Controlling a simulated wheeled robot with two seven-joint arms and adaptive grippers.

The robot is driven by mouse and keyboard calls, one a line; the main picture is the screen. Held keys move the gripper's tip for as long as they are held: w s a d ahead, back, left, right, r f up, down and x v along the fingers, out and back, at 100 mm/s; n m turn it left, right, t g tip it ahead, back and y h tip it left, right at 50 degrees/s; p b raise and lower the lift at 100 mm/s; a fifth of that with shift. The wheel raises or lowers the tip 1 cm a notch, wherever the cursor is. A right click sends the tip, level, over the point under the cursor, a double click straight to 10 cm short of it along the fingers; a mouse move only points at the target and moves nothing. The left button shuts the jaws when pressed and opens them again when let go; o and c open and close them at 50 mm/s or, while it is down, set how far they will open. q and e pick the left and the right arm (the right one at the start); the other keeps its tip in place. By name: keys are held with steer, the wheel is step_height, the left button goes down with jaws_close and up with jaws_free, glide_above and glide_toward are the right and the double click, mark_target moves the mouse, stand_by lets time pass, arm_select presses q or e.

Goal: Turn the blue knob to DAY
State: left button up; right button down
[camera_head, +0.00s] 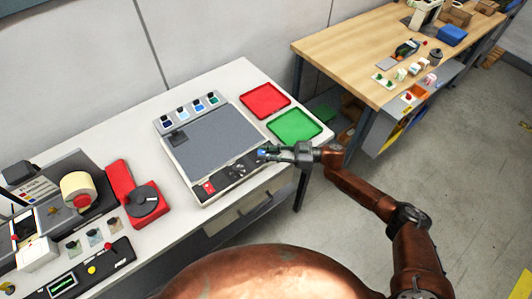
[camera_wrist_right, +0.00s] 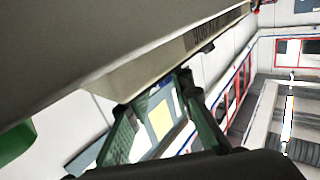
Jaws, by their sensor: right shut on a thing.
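The blue knob (camera_head: 262,152) is a small spot at the right end of the dark control strip on the front of the grey machine (camera_head: 215,145), in the head view. In the right wrist view the green fingers (camera_wrist_right: 160,115) reach up to the underside of a pale panel edge, and the knob is hidden there. My left gripper is not in view.
A red tray (camera_head: 265,100) and a green tray (camera_head: 296,125) lie behind my right gripper on the white table. A red device with a dark disc (camera_head: 143,199) stands left of the machine. A wooden bench (camera_head: 345,45) stands at the back right.

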steer(key=shift+w+d+r, duration=0.1)
steer(key=shift+w, duration=0.05)
steer(key=c, duration=1.7)
jaws_free()
steer(key=d, duration=0.8)
steer(key=s+d, duration=0.1)
steer(key=d, duration=0.3)
